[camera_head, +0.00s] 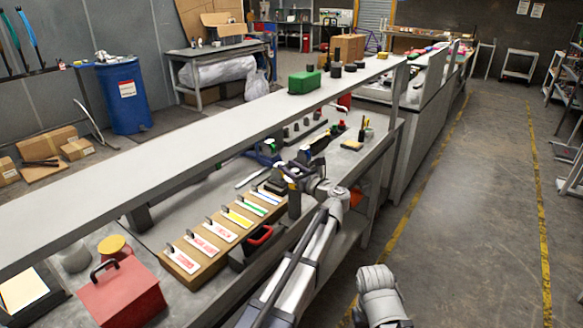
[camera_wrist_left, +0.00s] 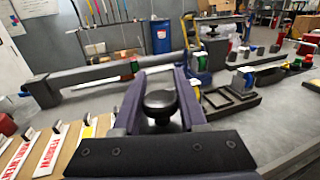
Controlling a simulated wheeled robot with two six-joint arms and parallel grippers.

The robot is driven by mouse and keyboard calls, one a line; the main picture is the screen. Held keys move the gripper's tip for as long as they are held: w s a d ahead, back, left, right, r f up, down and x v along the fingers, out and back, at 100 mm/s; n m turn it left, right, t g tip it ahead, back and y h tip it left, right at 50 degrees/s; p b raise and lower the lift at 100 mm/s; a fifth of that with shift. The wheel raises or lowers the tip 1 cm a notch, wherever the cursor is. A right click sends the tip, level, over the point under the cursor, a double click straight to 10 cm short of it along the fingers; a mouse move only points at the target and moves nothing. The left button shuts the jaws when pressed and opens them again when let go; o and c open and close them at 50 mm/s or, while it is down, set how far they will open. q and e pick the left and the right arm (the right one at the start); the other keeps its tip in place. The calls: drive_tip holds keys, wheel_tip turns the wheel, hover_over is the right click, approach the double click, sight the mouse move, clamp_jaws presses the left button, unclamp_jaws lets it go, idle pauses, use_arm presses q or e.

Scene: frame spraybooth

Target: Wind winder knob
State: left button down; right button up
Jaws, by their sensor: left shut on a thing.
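The winder knob, a round black knob (camera_wrist_left: 160,100), shows in the left wrist view between the two fingers of my left gripper (camera_wrist_left: 158,112). The fingers are shut on it, one on each side. In the head view my left gripper (camera_head: 284,178) is over the workbench, just past the row of labelled tags. The knob and most of the winder's body are hidden there by the gripper and arm. My right gripper is not in view.
A wooden board (camera_head: 205,248) with several labelled tags lies left of my arm, with a red box (camera_head: 122,296) nearer. A long grey shelf (camera_head: 190,150) runs above the bench. Small tools stand farther along the bench. The floor aisle (camera_head: 470,220) on the right is clear.

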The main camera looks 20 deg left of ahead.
use_arm(q)
drive_tip(key=n+g+y, duration=0.1)
drive_tip(key=g, duration=0.1)
drive_tip(key=n+g+y, duration=0.1)
drive_tip(key=n+g, duration=0.1)
drive_tip(key=n+g+y, duration=0.1)
drive_tip(key=g, duration=0.1)
drive_tip(key=shift+s+a+n+g, duration=0.2)
drive_tip(key=shift+s+n+g, duration=0.05)
drive_tip(key=shift+n+g, duration=0.05)
drive_tip(key=shift+s+a+n+g, duration=0.1)
drive_tip(key=shift+s+n+g, duration=0.15)
drive_tip(key=shift+n+g, duration=0.65)
drive_tip(key=shift+s+d+n+g, duration=0.1)
drive_tip(key=shift+s+n+g, duration=0.3)
drive_tip(key=shift+g, duration=0.9)
drive_tip(key=shift+s+a+n+g, duration=0.1)
drive_tip(key=shift+s+n+g, duration=0.05)
drive_tip(key=shift+n+g, duration=0.8)
drive_tip(key=shift+s+g, duration=0.1)
drive_tip(key=shift+g, duration=0.15)
drive_tip(key=shift+c, duration=2.4)
unclamp_jaws()
drive_tip(key=w+d, duration=0.1)
drive_tip(key=d, duration=0.6)
drive_tip(key=shift+d, duration=0.35)
drive_tip(key=shift+w, duration=0.1)
